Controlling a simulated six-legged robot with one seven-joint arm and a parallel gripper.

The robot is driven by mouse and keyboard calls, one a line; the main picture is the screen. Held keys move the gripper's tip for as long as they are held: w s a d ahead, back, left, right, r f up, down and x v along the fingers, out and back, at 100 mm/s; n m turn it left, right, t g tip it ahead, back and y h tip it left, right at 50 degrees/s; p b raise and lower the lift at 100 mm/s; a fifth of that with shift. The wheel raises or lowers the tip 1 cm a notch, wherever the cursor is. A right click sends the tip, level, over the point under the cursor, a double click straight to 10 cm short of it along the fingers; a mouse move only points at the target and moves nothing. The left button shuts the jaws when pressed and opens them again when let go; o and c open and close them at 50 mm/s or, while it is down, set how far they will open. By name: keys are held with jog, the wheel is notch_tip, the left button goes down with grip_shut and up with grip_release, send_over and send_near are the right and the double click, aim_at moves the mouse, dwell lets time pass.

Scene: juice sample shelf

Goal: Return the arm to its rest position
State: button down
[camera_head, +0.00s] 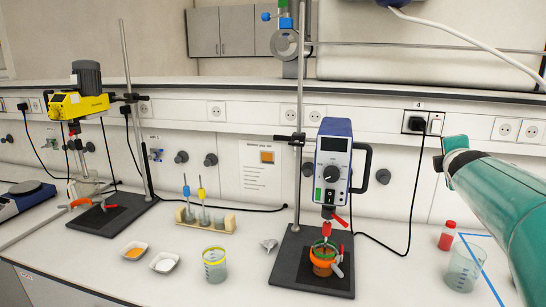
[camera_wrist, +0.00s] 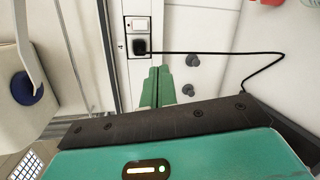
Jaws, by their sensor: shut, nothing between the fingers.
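My teal arm (camera_head: 500,200) reaches in from the right edge of the head view, above the bench's right end. Its visible far end is close to the wall sockets in the picture. In the wrist view my gripper (camera_wrist: 160,72) shows as two green fingers side by side, shut, with nothing between them. Beyond the fingertips are the wall and a socket with a black plug (camera_wrist: 140,46). The dark bracket and green housing of my wrist fill the lower part of that view.
A black cable (camera_head: 412,205) hangs from the socket.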

jog(key=s+a+f+m+g+y, duration=0.2)
jog(key=s+a+f+m+g, duration=0.1)
jog(key=s+a+f+m, duration=0.2)
jog(key=s+a+f+m+g+y, duration=0.2)
jog(key=s+a+f+m, duration=0.3)
jog(key=s+a+f, duration=0.4)
jog(key=s+a+f+m+g+y, duration=0.2)
jog(key=s+a+f+m, duration=0.4)
jog(key=s+a, duration=0.6)
jog(key=s+f+g, duration=0.1)
jog(key=s+f, duration=0.1)
jog(key=s, duration=0.3)
jog(key=shift+a+g+y, duration=0.3)
jog(key=shift+g, duration=0.1)
